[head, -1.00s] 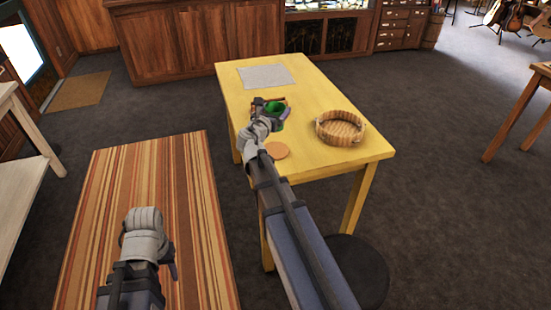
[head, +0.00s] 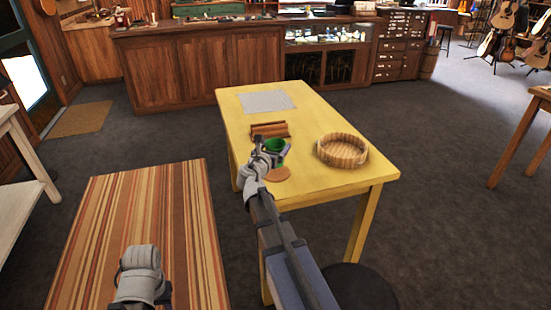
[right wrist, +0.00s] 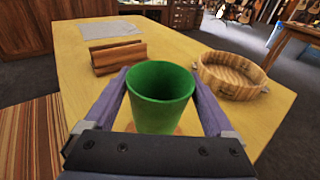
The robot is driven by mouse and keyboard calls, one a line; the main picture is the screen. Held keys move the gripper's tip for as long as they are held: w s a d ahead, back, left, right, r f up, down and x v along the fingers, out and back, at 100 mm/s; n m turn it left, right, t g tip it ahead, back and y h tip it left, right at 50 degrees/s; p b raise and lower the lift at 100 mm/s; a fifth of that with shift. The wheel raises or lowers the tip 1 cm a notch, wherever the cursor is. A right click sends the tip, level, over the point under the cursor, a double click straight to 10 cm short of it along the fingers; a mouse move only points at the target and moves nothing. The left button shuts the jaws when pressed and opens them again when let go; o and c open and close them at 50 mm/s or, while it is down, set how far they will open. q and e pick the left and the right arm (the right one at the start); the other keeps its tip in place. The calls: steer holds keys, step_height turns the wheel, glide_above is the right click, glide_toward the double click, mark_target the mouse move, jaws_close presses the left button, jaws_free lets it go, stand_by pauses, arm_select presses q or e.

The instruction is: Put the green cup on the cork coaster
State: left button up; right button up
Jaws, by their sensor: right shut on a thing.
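The green cup (head: 277,146) is upright between the fingers of my right gripper (head: 269,152), which is shut on it. In the right wrist view the cup (right wrist: 160,98) fills the space between the two fingers. The round cork coaster (head: 278,174) lies on the yellow table, just below and in front of the cup in the head view. I cannot tell the gap between cup and coaster. My left gripper (head: 142,270) hangs low over the striped rug; its fingers are not clear.
On the yellow table (head: 310,120), a wooden rack (head: 270,130) stands behind the cup and a round wooden tray (head: 342,150) stands to the right. A grey sheet (head: 266,101) lies at the far end. A dark round stool (head: 362,287) is by the near table leg.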

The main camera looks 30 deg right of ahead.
steer(key=shift+f+b, duration=1.5)
steer(key=shift+f, duration=0.2)
steer(key=shift+f, duration=0.1)
steer(key=shift+f, duration=0.2)
steer(key=o, duration=1.1)
steer(key=shift+r, duration=0.15)
steer(key=shift+r, duration=0.2)
steer(key=p+v, duration=0.1)
steer(key=v, duration=1.1)
steer(key=shift+f+p, duration=0.1)
steer(key=shift+p, duration=0.3)
